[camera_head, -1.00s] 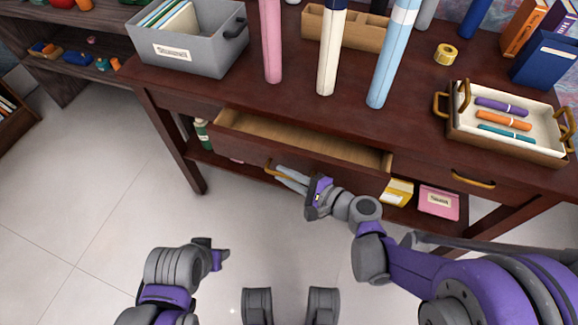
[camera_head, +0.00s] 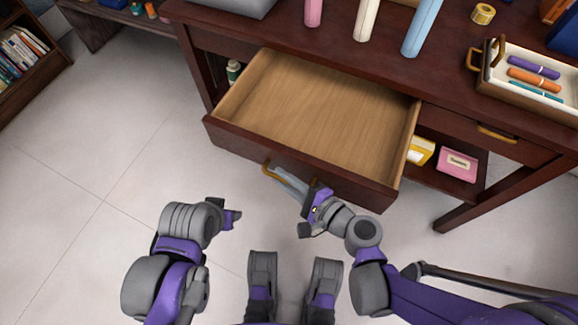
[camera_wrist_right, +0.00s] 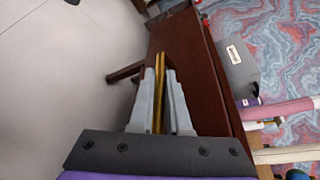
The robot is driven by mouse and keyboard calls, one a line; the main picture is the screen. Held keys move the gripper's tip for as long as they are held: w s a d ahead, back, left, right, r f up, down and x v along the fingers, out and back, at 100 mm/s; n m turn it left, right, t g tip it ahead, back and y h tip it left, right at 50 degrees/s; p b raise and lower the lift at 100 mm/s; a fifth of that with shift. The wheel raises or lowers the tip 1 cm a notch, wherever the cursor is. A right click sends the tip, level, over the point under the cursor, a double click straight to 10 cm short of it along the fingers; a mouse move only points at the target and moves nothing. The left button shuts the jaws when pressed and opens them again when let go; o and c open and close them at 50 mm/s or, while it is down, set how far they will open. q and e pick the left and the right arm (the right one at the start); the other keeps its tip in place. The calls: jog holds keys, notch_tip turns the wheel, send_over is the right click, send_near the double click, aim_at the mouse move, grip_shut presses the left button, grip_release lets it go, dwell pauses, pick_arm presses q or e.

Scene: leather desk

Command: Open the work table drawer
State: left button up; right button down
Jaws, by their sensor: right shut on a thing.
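The work table (camera_head: 447,82) is dark reddish wood. Its left drawer (camera_head: 315,100) is pulled far out, showing an empty light wood interior. The drawer's brass handle (camera_head: 268,170) is on its front panel. My right gripper (camera_head: 283,177) is at the drawer front, shut on this handle. In the right wrist view the gripper fingers (camera_wrist_right: 162,105) are closed around the brass handle (camera_wrist_right: 159,85). My left gripper (camera_head: 233,217) is over the floor at lower left, away from the drawer; its finger opening is not clear.
A second drawer with a brass handle (camera_head: 497,133) is closed at right. A tray (camera_head: 490,80) with markers and several coloured rolls stand on the table top. A yellow box (camera_head: 421,150) and a pink box (camera_head: 457,163) sit on the lower shelf. Floor before the drawer is clear.

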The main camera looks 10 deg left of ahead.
jog(key=shift+s, duration=0.2)
jog(key=c, duration=1.2)
grip_release()
jog(key=shift+o, duration=0.2)
jog(key=p+v, duration=0.1)
jog(key=v, duration=0.9)
jog(key=shift+s+d+p, duration=0.25)
jog(key=shift+d+p, duration=0.05)
jog(key=shift+p, duration=0.1)
